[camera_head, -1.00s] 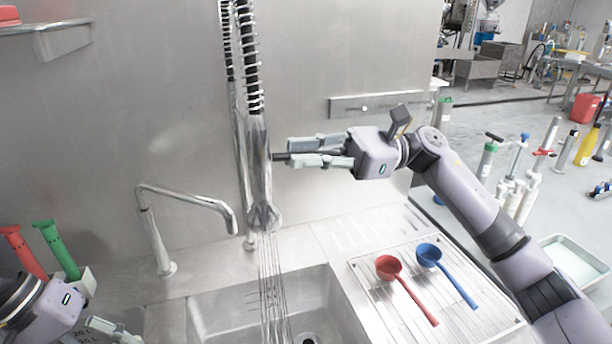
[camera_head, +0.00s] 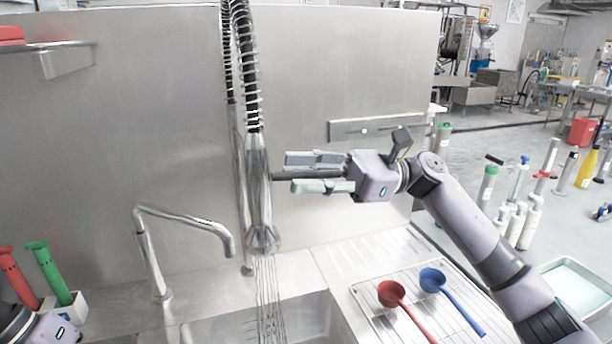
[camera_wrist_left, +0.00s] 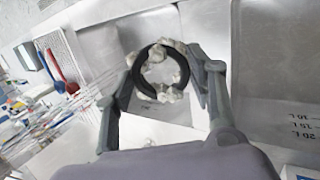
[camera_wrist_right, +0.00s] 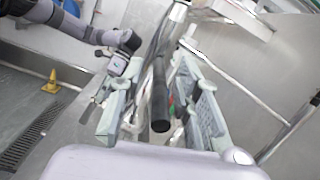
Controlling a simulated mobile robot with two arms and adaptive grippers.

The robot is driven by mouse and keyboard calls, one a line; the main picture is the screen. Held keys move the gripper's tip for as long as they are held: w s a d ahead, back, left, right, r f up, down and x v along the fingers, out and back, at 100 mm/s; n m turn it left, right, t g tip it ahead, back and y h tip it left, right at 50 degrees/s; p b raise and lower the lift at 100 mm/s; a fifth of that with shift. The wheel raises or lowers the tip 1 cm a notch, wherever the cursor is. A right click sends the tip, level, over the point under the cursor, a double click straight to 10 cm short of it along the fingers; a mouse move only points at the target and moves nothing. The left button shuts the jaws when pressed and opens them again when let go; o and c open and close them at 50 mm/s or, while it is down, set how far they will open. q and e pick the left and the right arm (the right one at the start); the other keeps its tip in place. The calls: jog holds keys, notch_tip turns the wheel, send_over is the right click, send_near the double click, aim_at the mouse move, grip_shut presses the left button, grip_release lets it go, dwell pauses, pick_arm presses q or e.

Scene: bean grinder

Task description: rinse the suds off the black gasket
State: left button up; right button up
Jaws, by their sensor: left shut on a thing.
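The black gasket (camera_wrist_left: 182,68) is a ring with clumps of white suds (camera_wrist_left: 172,94) on it. My left gripper (camera_wrist_left: 162,70) is shut on it, with a finger at either side. In the head view only my left wrist shows, at the lower left corner. The tall spring-hose spray tap (camera_head: 257,190) runs thin streams of water (camera_head: 268,290) down toward the sink (camera_head: 215,331). My right gripper (camera_head: 318,173) is open around the tap's black handle (camera_head: 335,174). The handle also shows in the right wrist view (camera_wrist_right: 160,105), with gaps to both fingers.
A slim bent faucet (camera_head: 150,255) stands left of the spray. A red scoop (camera_head: 391,293) and a blue scoop (camera_head: 433,280) lie on a wire rack right of the sink. Red and green tubes (camera_head: 50,270) stand in a white holder at the far left.

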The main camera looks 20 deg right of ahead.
jog(key=shift+f, duration=0.1)
jog(key=d+f, duration=0.1)
jog(key=d, duration=1.1)
jog(key=shift+w+f, duration=0.3)
jog(key=shift+f, duration=0.1)
jog(key=shift+a, duration=0.1)
